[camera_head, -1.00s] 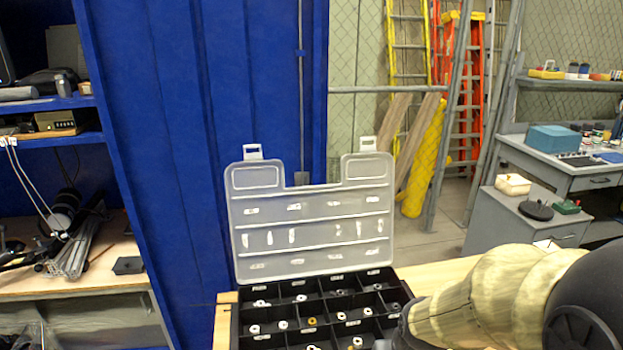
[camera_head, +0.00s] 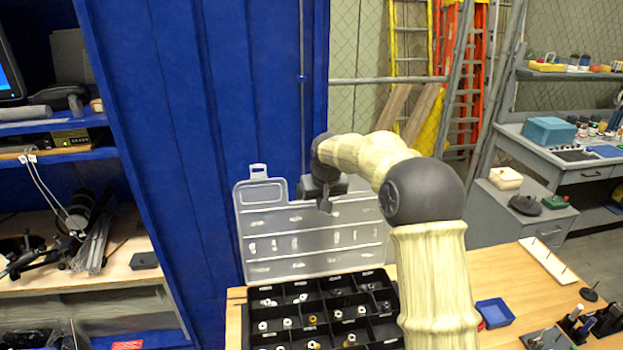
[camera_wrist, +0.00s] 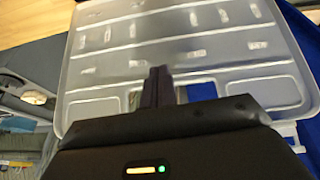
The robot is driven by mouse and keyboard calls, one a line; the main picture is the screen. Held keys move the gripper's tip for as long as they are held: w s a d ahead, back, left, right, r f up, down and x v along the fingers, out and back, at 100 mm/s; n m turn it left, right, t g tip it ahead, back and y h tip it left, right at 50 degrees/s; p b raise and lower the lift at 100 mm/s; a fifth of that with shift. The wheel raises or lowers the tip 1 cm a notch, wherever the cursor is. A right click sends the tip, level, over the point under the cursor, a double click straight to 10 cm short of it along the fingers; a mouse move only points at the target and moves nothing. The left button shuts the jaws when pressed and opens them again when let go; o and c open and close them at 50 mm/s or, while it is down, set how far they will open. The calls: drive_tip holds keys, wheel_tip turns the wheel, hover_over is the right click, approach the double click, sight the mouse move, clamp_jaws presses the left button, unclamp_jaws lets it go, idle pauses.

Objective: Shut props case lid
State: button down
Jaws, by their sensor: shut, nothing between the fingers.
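The props case (camera_head: 322,313) is a black tray with several compartments holding small parts, standing on the wooden table. Its clear plastic lid (camera_head: 290,262) stands up open at the back of the tray, with a latch tab at its top left. My gripper (camera_head: 325,205) is shut and empty at the lid's upper edge, over the lid's right half. My gripper and arm hide the lid's upper right corner. In the wrist view, the shut fingers (camera_wrist: 160,85) appear in front of the lid (camera_wrist: 190,45); I cannot tell whether they touch it.
A blue wall panel (camera_head: 215,130) rises close behind the case. A small blue bin (camera_head: 494,313) and a white strip with pegs (camera_head: 548,261) lie to the right on the table. Bare wood (camera_head: 490,265) lies between them and my arm.

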drive_tip(key=w+a+r+p, duration=0.3)
drive_tip(key=w+r+p, duration=0.1)
drive_tip(key=w, duration=0.3)
drive_tip(key=shift+w+r+m, duration=0.3)
drive_tip(key=shift+r, duration=0.55)
drive_tip(key=shift+f, duration=0.1)
drive_tip(key=p+x, duration=0.5)
drive_tip(key=x, duration=0.5)
drive_tip(key=s, duration=0.1)
drive_tip(key=s+r+p, duration=0.1)
drive_tip(key=s, duration=0.1)
drive_tip(key=shift+s+d+r+p, duration=0.2)
drive_tip(key=shift+d+p, duration=0.1)
drive_tip(key=shift+a+b, duration=0.1)
drive_tip(key=shift+b, duration=0.25)
